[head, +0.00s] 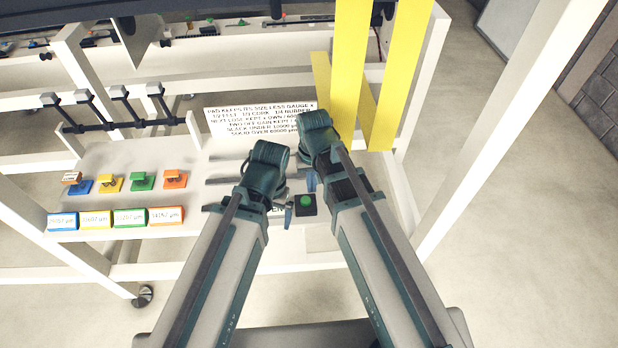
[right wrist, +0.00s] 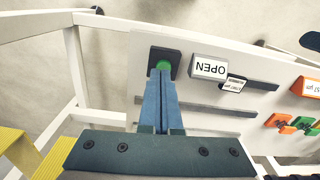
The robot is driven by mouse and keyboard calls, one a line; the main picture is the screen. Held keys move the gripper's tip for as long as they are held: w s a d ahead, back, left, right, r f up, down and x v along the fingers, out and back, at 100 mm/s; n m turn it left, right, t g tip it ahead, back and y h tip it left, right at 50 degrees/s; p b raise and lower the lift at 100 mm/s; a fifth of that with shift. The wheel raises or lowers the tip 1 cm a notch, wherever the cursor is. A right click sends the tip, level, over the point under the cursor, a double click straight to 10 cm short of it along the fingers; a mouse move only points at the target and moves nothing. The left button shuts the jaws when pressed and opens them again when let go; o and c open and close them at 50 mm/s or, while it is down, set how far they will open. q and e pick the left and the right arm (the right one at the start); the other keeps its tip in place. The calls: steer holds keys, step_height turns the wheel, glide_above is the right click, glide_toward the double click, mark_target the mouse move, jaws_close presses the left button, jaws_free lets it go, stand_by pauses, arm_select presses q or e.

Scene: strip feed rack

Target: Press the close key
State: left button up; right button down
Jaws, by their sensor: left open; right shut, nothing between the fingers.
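A round green key on a dark square base (head: 306,202) sits at the front of the rack's white panel; it also shows in the right wrist view (right wrist: 166,62). Beside it is a block reading OPEN (right wrist: 209,67), upside down in that view and mostly hidden by my left arm in the head view. My right gripper (head: 311,184) is shut and empty, fingers together, its tips (right wrist: 160,73) overlapping the near edge of the key in the wrist view. I cannot tell whether they touch. My left gripper (head: 288,217) is open, partly hidden, left of the key.
Coloured blocks (head: 110,182) and numbered labels (head: 118,218) line the panel's left side. A printed sign (head: 258,118) stands behind my grippers. Yellow strips (head: 350,75) hang at the back right, near a white post (head: 505,130). Grey rails (right wrist: 200,107) cross the panel.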

step_height(320, 180, up, 4)
steer(key=r+m+p, duration=0.1)
steer(key=p, duration=0.2)
glide_above(309, 200)
arm_select(q)
step_height(309, 200, up, 4)
steer(key=shift+r, duration=0.15)
arm_select(e)
steer(key=shift+s+d+f, duration=0.2)
steer(key=shift+d+f, duration=0.1)
steer(key=shift+d, duration=0.05)
steer(key=shift+f, duration=0.1)
steer(key=f+b, duration=1.4)
steer(key=shift+w+a, duration=0.15)
steer(key=shift+a, duration=0.15)
arm_select(q)
step_height(309, 200, down, 14)
arm_select(e)
steer(key=shift+r, duration=0.1)
